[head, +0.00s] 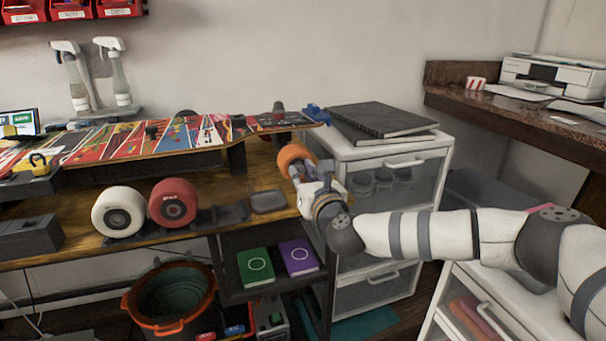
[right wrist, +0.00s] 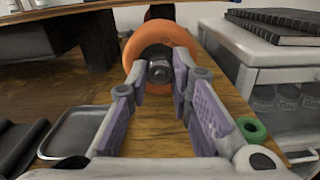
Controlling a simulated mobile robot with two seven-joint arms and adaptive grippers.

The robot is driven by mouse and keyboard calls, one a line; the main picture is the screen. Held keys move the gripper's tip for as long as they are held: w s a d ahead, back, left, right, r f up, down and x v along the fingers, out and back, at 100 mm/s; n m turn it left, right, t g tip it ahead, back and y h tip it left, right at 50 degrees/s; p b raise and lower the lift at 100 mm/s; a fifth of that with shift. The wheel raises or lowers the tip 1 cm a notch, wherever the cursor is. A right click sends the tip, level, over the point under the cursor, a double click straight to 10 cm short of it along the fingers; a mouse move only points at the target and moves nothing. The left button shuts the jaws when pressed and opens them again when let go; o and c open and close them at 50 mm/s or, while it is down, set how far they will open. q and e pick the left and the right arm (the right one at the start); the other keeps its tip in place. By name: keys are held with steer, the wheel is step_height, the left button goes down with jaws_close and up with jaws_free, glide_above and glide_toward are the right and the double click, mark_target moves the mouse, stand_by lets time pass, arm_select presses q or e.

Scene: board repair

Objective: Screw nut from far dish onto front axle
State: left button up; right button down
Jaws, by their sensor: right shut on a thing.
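The skateboard (head: 190,138) lies graphic side up on the wooden bench. An orange wheel (head: 294,158) sits at its right end, and it also fills the top middle of the right wrist view (right wrist: 150,38). My right gripper (head: 304,174) is at the wheel's near face. In the right wrist view its purple-padded fingers (right wrist: 160,74) are shut on a small dark metal nut (right wrist: 159,71) at the wheel's centre. The axle is mostly hidden behind the nut. A shallow grey dish (head: 268,201) on the bench shows no nut inside in the right wrist view (right wrist: 72,134). My left gripper is not in view.
A white wheel (head: 118,212) and a red wheel (head: 173,202) stand on the bench to the left. A white drawer cabinet (head: 395,152) with dark books (head: 382,120) stands close right. A green ring (right wrist: 252,128) shows beside my right gripper. An orange bucket (head: 168,326) is below.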

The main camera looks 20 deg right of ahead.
steer(key=m, duration=0.5)
steer(key=c, duration=1.4)
jaws_free()
steer(key=shift+o, duration=0.2)
steer(key=c, duration=0.3)
steer(key=shift+c, duration=0.2)
